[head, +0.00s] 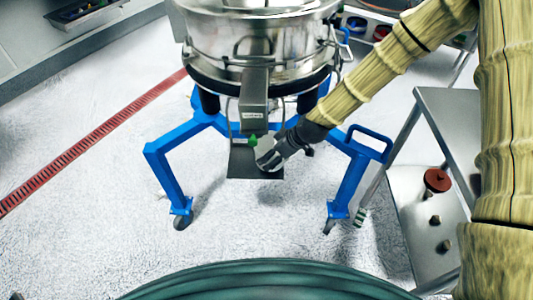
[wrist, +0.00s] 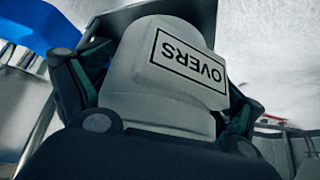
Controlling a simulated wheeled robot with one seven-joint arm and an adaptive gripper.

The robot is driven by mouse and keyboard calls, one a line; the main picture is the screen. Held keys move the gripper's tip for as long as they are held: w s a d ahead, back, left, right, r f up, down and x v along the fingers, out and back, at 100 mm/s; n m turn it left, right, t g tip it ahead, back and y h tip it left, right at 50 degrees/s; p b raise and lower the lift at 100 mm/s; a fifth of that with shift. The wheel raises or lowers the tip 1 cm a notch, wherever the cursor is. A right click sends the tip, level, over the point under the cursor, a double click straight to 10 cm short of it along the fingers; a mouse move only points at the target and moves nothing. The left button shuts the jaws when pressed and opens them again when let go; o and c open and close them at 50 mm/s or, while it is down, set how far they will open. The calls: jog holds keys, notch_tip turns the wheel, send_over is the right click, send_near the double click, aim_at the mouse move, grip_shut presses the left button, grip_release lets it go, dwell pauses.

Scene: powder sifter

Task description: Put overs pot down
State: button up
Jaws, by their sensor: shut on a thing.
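The overs pot is a pale grey-white vessel (wrist: 165,75) with a black-framed OVERS label, upside down in the wrist view. My gripper (wrist: 165,95) is shut on it, with dark fingers with green pads along both sides. In the head view, my gripper (head: 272,152) and the small pale pot (head: 264,158) are low in front of the sifter, over a dark flat plate (head: 240,162) below the sifter's outlet chute (head: 254,98). Whether the pot's base touches the plate is hidden.
The steel sifter (head: 205,45) stands on a blue wheeled frame (head: 165,170), with legs on both sides of my gripper. A steel cart (head: 405,200) at the right carries a red-brown round item (head: 437,181) and small knobs. A red floor grate (head: 95,140) runs at the left.

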jog(key=shift+w+a+f, duration=0.6)
jog(key=shift+a+f, duration=0.25)
jog(key=shift+a, duration=0.1)
jog(key=shift+w+a+f, duration=0.15)
jog(key=shift+f, duration=0.05)
jog(key=shift+f, duration=0.1)
jog(key=o, duration=0.8)
jog(key=shift+c, duration=0.2)
jog(key=shift+r, duration=0.2)
jog(key=v, duration=1.2)
jog(key=shift+f, duration=0.1)
